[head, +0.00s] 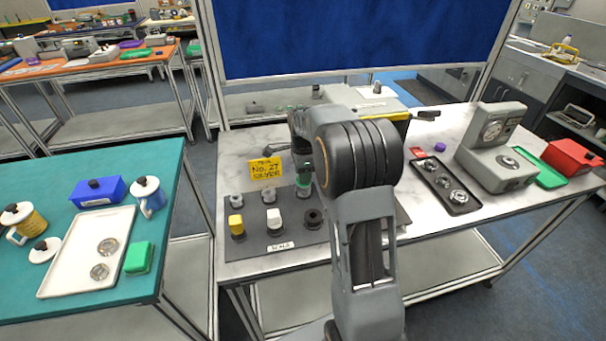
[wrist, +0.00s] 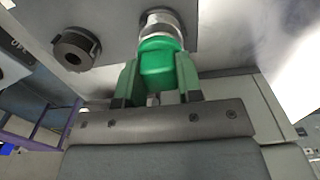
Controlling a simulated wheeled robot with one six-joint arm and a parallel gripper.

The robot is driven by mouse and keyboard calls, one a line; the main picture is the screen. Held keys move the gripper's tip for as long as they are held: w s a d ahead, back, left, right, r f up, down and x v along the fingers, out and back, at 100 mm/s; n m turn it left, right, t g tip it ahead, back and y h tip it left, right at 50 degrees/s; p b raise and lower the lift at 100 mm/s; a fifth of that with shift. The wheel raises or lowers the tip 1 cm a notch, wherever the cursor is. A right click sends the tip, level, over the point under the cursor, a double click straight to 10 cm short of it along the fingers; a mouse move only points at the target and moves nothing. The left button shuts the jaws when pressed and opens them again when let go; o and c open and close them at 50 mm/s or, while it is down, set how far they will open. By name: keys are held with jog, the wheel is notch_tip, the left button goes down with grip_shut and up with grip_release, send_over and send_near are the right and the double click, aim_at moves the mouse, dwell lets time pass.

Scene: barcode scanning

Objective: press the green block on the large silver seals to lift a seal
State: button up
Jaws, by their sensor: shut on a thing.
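My gripper (wrist: 160,85) is shut on a green block (wrist: 160,62) in the wrist view. The block's far end is at a round silver piece (wrist: 160,22) on the dark mat; I cannot tell whether they are joined or only touching. In the head view the green block (head: 303,182) shows at the back right of the mat, partly hidden by my arm. Round silver seals lie on the white tray (head: 70,255) at left, one (head: 109,246) behind another (head: 99,271). Similar silver discs (head: 441,180) lie in a black tray at right.
The mat (head: 255,238) also holds a yellow block (head: 236,225), a white block (head: 274,218) and a dark ring (head: 313,218). A yellow sign (head: 266,170) stands behind. A separate green box (head: 139,257) sits beside the white tray. A gap separates the teal and marble tables.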

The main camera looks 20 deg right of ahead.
jog(key=shift+r+p, duration=1.75)
jog(key=shift+r, duration=0.75)
